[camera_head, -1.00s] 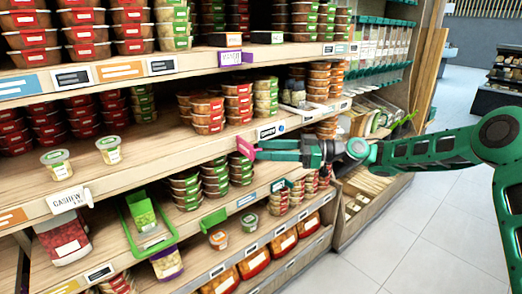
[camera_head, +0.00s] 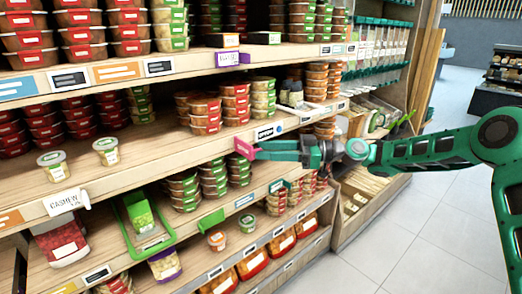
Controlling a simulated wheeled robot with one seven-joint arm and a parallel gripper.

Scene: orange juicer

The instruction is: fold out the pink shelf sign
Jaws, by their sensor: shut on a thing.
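The pink shelf sign (camera_head: 243,148) is a small tag at the front edge of the middle shelf, right of centre in the head view. My gripper (camera_head: 257,151) reaches in from the right along the shelf front. Its fingers are shut on the pink sign, and the fingertips cover its right part. The sign's face is turned partly toward the camera. How it joins the shelf edge is too small to tell.
The shelf edge (camera_head: 140,181) carries price labels and a white sign (camera_head: 67,202). A purple sign (camera_head: 228,59) stands out above, and a green sign (camera_head: 212,218) below. Stacked tubs (camera_head: 205,112) stand close behind the pink sign. The tiled aisle (camera_head: 420,230) is clear.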

